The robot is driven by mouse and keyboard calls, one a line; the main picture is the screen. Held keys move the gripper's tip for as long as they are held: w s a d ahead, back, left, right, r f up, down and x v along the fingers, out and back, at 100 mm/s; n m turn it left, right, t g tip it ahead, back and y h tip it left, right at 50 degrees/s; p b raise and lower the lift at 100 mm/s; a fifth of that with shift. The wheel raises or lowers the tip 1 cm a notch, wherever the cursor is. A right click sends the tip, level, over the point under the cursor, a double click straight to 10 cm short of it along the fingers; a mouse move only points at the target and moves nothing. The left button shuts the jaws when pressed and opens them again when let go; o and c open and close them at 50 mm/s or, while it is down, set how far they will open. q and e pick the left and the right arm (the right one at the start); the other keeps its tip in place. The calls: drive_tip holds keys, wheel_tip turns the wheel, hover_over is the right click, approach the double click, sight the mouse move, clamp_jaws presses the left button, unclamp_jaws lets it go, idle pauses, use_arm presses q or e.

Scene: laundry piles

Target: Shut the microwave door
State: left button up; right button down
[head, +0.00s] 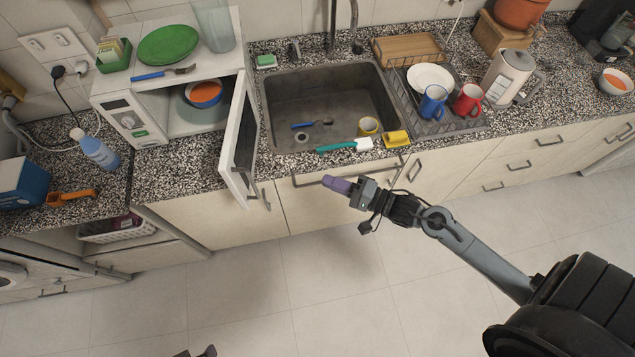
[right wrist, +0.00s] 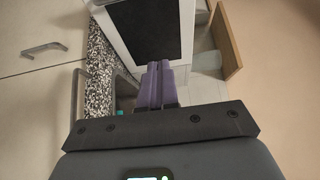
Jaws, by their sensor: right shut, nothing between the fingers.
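The white microwave (head: 127,118) stands on the counter left of the sink. Its door (head: 240,138) is swung open toward the front, seen nearly edge-on. A blue bowl with orange contents (head: 204,93) is inside the microwave. My right gripper (head: 338,184) is shut and empty, in front of the counter and to the right of the door, apart from it. In the right wrist view the purple fingers (right wrist: 161,68) are together, with the door's dark window (right wrist: 150,28) beyond them.
A green plate (head: 168,45), a fork with a blue handle (head: 164,72) and a glass (head: 214,22) are on top of the microwave. The sink (head: 330,95) is right of the door, with a brush (head: 342,146) on its front edge. The floor in front is clear.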

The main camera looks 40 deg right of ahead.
drive_tip(key=s+a+p+x, duration=0.1)
drive_tip(key=a+x, duration=0.1)
drive_tip(key=x, duration=0.9)
drive_tip(key=shift+a, duration=0.4)
drive_tip(key=shift+r, duration=0.1)
